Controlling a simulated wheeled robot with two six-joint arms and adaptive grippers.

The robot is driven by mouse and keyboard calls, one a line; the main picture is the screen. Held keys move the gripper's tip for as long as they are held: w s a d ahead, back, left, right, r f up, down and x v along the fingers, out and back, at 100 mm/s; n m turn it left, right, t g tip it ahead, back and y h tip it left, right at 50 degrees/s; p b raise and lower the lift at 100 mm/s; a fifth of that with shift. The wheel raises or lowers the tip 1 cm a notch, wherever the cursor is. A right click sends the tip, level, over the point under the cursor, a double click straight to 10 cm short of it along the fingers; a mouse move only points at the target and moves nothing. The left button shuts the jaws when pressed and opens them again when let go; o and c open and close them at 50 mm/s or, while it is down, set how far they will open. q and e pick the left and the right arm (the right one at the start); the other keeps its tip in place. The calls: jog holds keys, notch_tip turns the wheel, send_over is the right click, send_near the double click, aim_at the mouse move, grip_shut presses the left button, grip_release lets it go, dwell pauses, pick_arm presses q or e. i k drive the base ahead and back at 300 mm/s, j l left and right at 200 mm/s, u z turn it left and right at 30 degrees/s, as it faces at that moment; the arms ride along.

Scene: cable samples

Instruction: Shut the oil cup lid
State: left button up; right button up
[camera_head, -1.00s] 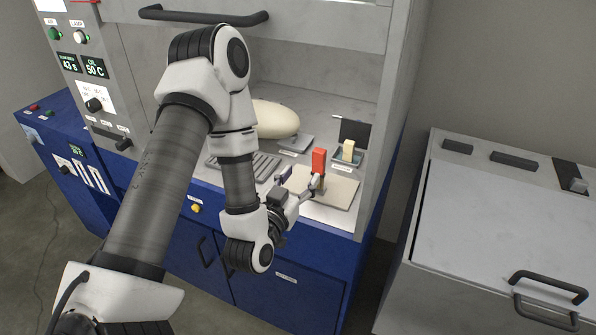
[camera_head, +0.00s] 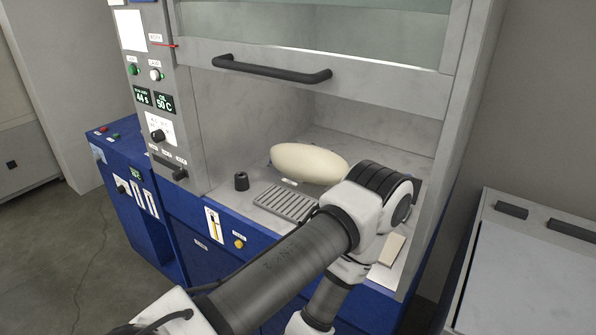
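I cannot make out the oil cup or its lid for certain. A small dark cylinder (camera_head: 242,181) stands on the cabinet floor at the left, too small to tell what it is. The arm coming in from the lower left, mine, covers the right part of the cabinet floor. Only part of a pale board (camera_head: 391,250) shows beside its elbow. My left gripper is hidden behind this arm or out of frame. My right gripper does not show.
A cream oval body (camera_head: 308,163) lies in the cabinet behind a grey slotted tray (camera_head: 285,203). The raised front sash has a black handle (camera_head: 272,70). Control panels (camera_head: 160,105) stand at the left. A grey chest (camera_head: 535,265) stands at the right.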

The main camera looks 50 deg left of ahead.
aim_at(299, 142)
jog(key=u, duration=1.05)
